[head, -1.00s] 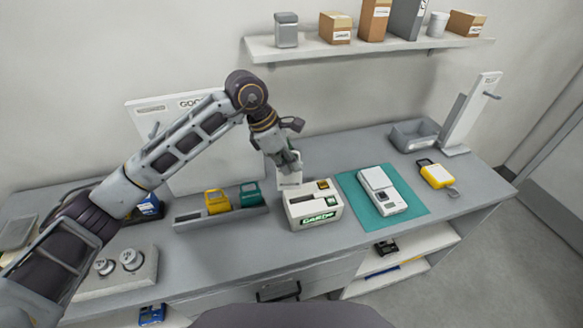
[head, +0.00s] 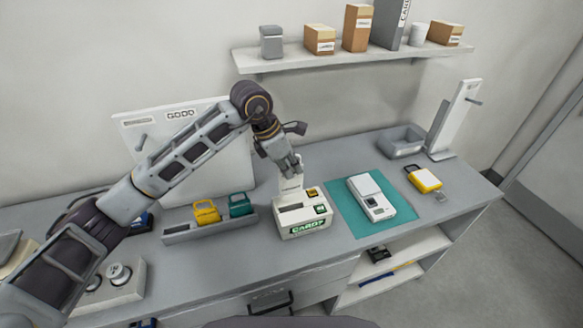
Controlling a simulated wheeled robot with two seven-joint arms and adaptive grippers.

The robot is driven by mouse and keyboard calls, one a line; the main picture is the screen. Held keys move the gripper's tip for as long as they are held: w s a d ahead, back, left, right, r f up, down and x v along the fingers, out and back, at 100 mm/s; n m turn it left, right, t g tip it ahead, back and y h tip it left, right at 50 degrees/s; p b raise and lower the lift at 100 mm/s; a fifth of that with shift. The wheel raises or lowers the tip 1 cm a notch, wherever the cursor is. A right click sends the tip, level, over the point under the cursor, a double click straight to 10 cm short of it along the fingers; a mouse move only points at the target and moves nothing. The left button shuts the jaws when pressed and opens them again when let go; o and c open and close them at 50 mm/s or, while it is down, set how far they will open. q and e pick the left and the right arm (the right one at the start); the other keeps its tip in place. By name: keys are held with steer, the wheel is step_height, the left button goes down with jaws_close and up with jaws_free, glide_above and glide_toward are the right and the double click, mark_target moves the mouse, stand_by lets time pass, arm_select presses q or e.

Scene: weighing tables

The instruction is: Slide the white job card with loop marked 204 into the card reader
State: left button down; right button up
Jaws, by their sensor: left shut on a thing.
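The white job card (head: 291,185) hangs upright below my left gripper (head: 291,170), which is shut on it. Its marking is too small to read. The card reader (head: 301,226) is a white box with a dark slot on top, a green label on its front and a small yellow and a green patch on its top right. The card is at the reader's back edge, just above or behind its top; I cannot tell whether it touches. My right gripper is not in view.
A grey rack (head: 209,229) with a yellow card (head: 206,211) and a teal card (head: 240,205) stands left of the reader. A white scale (head: 371,197) on a teal mat (head: 341,211) stands right. A yellow tag (head: 423,179) and grey bin (head: 401,141) lie farther right.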

mark_target(294, 192)
arm_select(q)
steer(key=shift+f, duration=0.1)
stand_by(0.5)
steer(key=shift+f, duration=0.1)
steer(key=shift+f, duration=0.2)
steer(key=shift+f+b, duration=1.15)
steer(key=shift+f, duration=1.35)
steer(key=shift+b, duration=0.65)
steer(key=shift+f, duration=0.3)
stand_by(0.6)
steer(key=shift+f+b, duration=1.05)
steer(key=shift+b, duration=0.1)
